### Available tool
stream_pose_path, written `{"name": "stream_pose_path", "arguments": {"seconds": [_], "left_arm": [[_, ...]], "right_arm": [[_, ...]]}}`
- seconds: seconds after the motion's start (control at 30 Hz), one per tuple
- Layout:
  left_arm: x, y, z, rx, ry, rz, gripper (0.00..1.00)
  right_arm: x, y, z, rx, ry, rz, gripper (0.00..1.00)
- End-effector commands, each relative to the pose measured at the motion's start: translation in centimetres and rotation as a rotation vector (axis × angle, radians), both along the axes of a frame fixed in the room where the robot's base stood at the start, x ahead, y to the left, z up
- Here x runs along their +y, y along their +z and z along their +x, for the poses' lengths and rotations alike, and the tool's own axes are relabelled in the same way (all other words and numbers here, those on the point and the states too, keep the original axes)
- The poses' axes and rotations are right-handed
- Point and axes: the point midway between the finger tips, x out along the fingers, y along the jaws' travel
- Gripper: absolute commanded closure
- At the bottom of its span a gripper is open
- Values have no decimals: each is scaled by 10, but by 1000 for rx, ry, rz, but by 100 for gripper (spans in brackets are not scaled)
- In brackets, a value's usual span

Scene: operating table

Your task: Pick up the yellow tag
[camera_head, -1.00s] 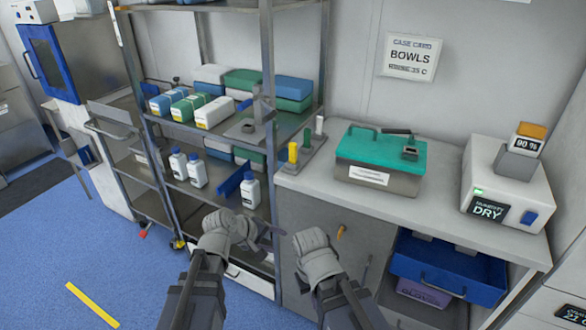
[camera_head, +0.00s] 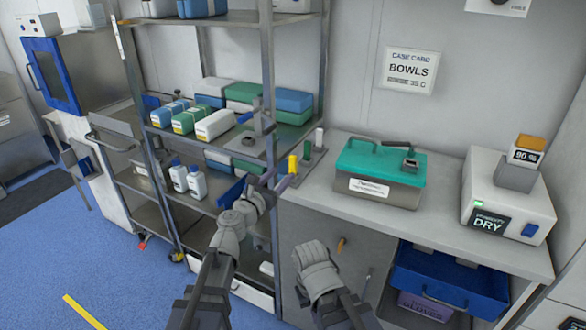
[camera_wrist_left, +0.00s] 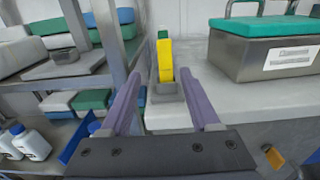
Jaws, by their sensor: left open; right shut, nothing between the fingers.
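The yellow tag (camera_head: 293,164) stands upright in a grey holder at the left end of the counter, in front of a green tag (camera_head: 307,151) and a white tag (camera_head: 319,138). In the left wrist view the yellow tag (camera_wrist_left: 165,58) shows beyond and between my fingertips, its lower end in a grey socket (camera_wrist_left: 165,92). My left gripper (camera_head: 277,181) is open and empty, just left of and below the yellow tag, apart from it. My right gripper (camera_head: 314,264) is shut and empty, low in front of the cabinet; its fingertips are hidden.
A metal shelf rack with bottles (camera_head: 197,182) and boxes (camera_head: 215,125) stands left, its post close to my left gripper. A green-lidded steel box (camera_head: 380,165) and a dryer unit (camera_head: 508,200) stand on the counter (camera_head: 440,215). A blue drawer (camera_head: 450,275) is below.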

Motion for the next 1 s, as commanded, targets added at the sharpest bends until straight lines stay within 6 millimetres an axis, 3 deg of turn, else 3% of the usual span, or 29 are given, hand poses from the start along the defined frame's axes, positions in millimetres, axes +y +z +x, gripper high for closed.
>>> {"name": "stream_pose_path", "arguments": {"seconds": [0.1,0.37,0.7,0.97,1.0], "left_arm": [[-8,0,14,-1,-3,2,38],[-13,0,20,-1,-1,3,38],[-39,1,57,-1,-2,4,38],[-40,1,58,-1,-2,4,38],[-40,1,58,-1,-2,4,42]], "right_arm": [[0,0,0,0,0,0,100],[0,0,0,0,0,0,100],[0,1,0,0,0,0,100],[0,1,0,0,0,0,100],[0,1,0,0,0,0,100]]}}
